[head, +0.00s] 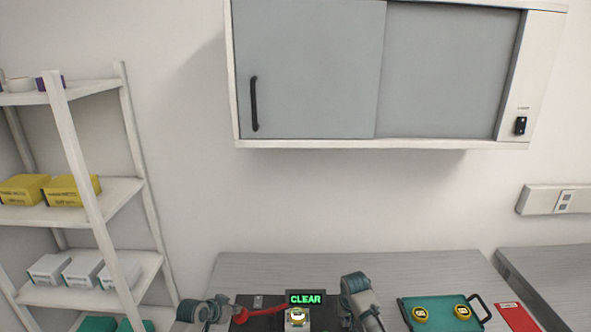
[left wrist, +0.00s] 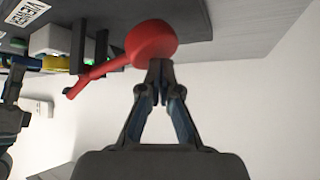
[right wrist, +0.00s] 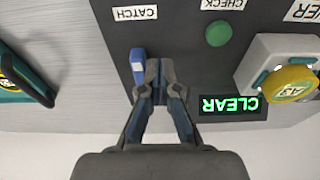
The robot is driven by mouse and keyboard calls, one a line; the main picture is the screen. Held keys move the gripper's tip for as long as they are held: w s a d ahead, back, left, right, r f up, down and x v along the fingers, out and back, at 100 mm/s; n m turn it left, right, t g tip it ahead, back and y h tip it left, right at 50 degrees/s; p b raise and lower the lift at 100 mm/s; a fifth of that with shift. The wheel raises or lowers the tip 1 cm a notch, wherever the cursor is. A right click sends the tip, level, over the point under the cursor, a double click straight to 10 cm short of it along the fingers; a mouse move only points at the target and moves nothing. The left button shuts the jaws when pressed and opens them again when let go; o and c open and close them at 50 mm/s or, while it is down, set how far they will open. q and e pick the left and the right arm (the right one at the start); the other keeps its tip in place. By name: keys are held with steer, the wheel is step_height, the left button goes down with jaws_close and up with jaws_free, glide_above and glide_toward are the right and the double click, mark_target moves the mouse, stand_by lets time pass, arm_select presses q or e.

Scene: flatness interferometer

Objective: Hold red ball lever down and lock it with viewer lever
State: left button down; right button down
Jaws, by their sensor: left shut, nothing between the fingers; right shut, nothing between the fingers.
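The red ball lever (left wrist: 151,42) shows in the left wrist view, its red rod running down and left from the ball. In the head view the red lever (head: 262,311) lies left of the display. My left gripper (left wrist: 160,66) is shut and empty, its tips at the ball, seemingly touching it. My right gripper (right wrist: 158,70) is shut and empty, its tips close beside a small blue knob (right wrist: 138,66) below the CATCH label (right wrist: 135,13). Contact there is unclear. A VIEWER label (right wrist: 304,10) shows at the picture's edge; I cannot make out the viewer lever itself.
A display (head: 305,299) reads CLEAR in green. A green CHECK button (right wrist: 218,33) and a yellow-topped part (right wrist: 290,84) sit on the dark panel. A green tray (head: 440,314) with yellow round pieces lies to the right. A cabinet (head: 310,70) hangs above.

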arm_select(q)
steer(key=shift+f, duration=0.1)
arm_select(e)
steer(key=shift+f, duration=1.4)
steer(key=shift+s+d, duration=0.1)
steer(key=shift+d, duration=0.05)
steer(key=shift+s+d, duration=0.15)
steer(key=shift+d, duration=0.15)
